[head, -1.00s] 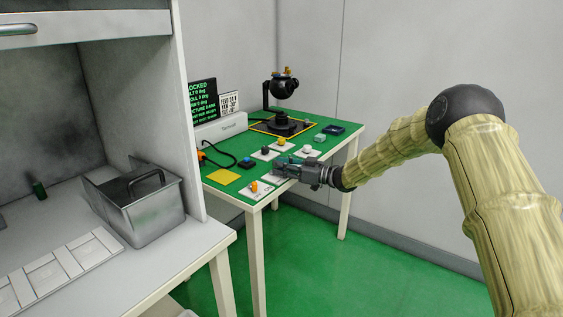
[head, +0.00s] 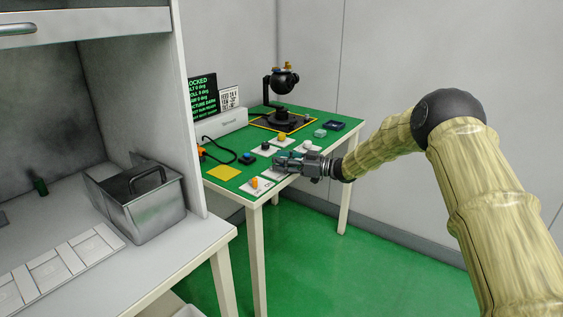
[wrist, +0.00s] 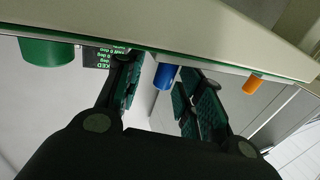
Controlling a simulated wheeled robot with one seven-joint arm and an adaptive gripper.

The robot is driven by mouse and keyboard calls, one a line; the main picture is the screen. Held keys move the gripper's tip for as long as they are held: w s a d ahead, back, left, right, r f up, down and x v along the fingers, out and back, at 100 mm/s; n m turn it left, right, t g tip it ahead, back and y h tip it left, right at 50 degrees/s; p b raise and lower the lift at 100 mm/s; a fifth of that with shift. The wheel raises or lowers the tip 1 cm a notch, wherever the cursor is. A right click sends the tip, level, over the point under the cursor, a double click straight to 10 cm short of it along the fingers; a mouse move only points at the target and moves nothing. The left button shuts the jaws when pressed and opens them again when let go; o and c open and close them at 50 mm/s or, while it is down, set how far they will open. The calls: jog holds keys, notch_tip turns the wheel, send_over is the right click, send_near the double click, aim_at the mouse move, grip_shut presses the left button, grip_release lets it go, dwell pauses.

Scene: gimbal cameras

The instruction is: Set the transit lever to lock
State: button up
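My gripper (head: 279,163) reaches over the front edge of the green table, low above its control plates. In the wrist view my gripper (wrist: 160,85) is open, with a gap between its two fingers. A blue knob (wrist: 165,76) shows in that gap; contact cannot be told. An orange lever or knob (wrist: 253,84) is outside the fingers to the right. In the head view the orange one (head: 254,182) sits on a white plate left of my gripper. I cannot read which control is the transit lever. The screen (head: 202,95) shows "LOCKED", its left edge cut off.
A black gimbal camera (head: 284,82) stands at the table's back. Blue (head: 248,158), black (head: 266,146), yellow (head: 282,138) and white (head: 307,145) controls surround my gripper. A grey bench with a metal bin (head: 150,205) is at left. Green floor (head: 330,270) in front is clear.

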jog(key=v, duration=1.2)
